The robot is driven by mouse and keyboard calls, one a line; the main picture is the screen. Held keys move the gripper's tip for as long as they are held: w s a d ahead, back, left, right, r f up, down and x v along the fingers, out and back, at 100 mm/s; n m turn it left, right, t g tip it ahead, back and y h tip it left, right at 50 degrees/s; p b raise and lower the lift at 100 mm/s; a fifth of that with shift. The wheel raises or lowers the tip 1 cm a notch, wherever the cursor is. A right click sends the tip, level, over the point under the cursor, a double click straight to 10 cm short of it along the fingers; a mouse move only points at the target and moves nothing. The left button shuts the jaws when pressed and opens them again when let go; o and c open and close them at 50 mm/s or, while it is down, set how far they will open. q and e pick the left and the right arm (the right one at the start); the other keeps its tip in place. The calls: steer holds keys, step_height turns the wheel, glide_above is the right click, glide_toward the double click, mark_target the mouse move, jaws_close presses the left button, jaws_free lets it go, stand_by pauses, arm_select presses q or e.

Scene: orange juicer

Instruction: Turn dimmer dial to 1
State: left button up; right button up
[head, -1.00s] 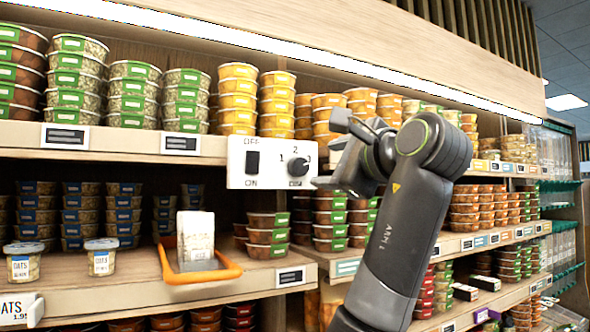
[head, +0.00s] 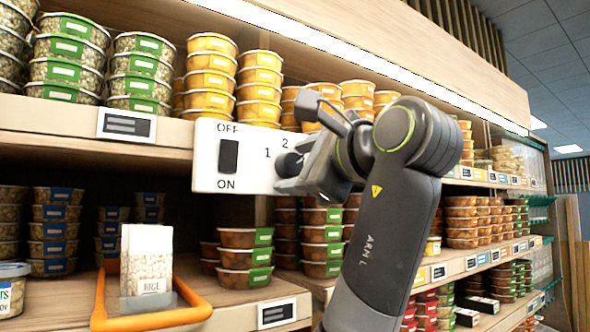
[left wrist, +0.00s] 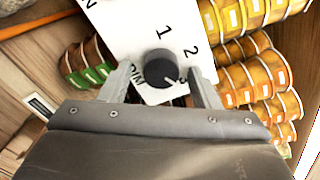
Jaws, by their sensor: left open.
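The dimmer dial (left wrist: 160,67) is a round dark knob on a white switch panel (head: 206,168). In the left wrist view its white mark points to the lower right, away from the printed 1 above it and the 2 at upper right. My left gripper (left wrist: 161,84) is open, one finger on each side of the dial; whether they touch it I cannot tell. In the head view my left gripper (head: 291,174) covers the panel's right part and most of the dial. My right gripper is not in view.
A dark on/off rocker switch (head: 228,157) sits left of the dial. The panel is at a shelf edge, among stacked yellow tubs (head: 210,75). Below stand an orange-handled tray (head: 196,308) with a rice packet (head: 146,262), and red tubs (head: 245,258).

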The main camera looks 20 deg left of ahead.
arm_select(q)
steer(key=shift+s+d+r, duration=0.15)
steer(key=shift+s+d, duration=0.05)
steer(key=shift+s, duration=0.15)
steer(key=shift+c, duration=0.7)
steer(key=c, duration=0.9)
steer(key=shift+o, duration=0.2)
